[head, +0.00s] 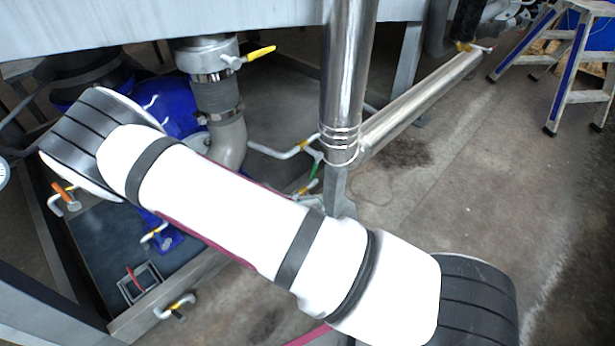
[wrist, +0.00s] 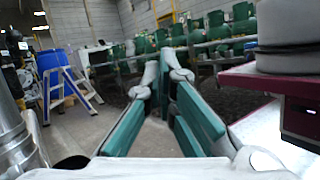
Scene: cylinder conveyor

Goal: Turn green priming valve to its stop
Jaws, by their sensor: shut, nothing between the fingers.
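A small green lever handle (head: 315,170), which looks like the priming valve's, shows in the head view just left of the vertical steel pipe's lower end. It stands on thin pipework, and its lower part is partly hidden behind my white arm. My gripper (wrist: 163,68) shows in the wrist view with its two teal-padded fingers closed together and nothing between them. It points out across the room, and the green handle cannot be made out there. I cannot make out the gripper in the head view.
Yellow (head: 262,52) and orange (head: 63,189) valve handles stand left of the steel pipe (head: 348,70). A blue pump (head: 170,105) sits behind my arm. A stepladder (head: 565,60) stands at upper right. The concrete floor (head: 500,190) on the right is clear.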

